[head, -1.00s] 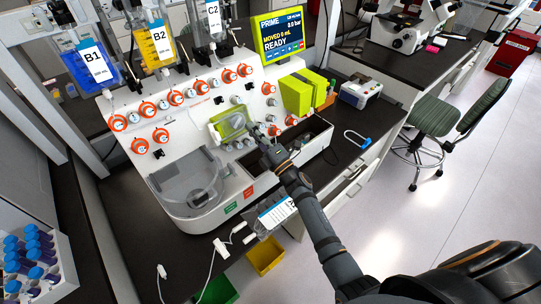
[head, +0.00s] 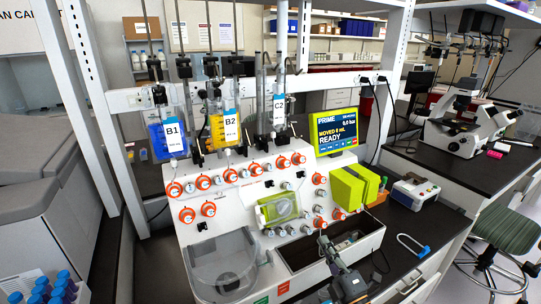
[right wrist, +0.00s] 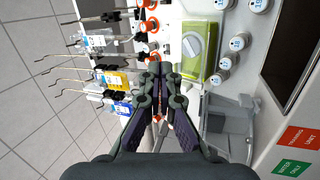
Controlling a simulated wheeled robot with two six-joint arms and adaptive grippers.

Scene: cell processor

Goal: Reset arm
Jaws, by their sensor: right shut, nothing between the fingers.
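My right gripper (head: 323,240) is shut and empty in the head view, over the front of the dark tray of the white cell processor (head: 215,222). It is below and to the right of the green pump cover (head: 270,212), apart from it. In the right wrist view the closed fingers (right wrist: 160,70) point at the processor's face, with the green cover (right wrist: 200,45) to their right. Blue bag B1 (head: 168,138), yellow bag B2 (head: 222,130) and clear bag C2 (head: 278,115) hang above. My left gripper is out of view.
Orange-ringed valves (head: 230,175) cover the panel, with a screen (head: 337,131) reading PRIME and READY. Green blocks (head: 350,188) and a small white device (head: 415,190) stand right. Blue-capped tubes (head: 62,278) are at lower left. A microscope (head: 460,120) stands on the far bench.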

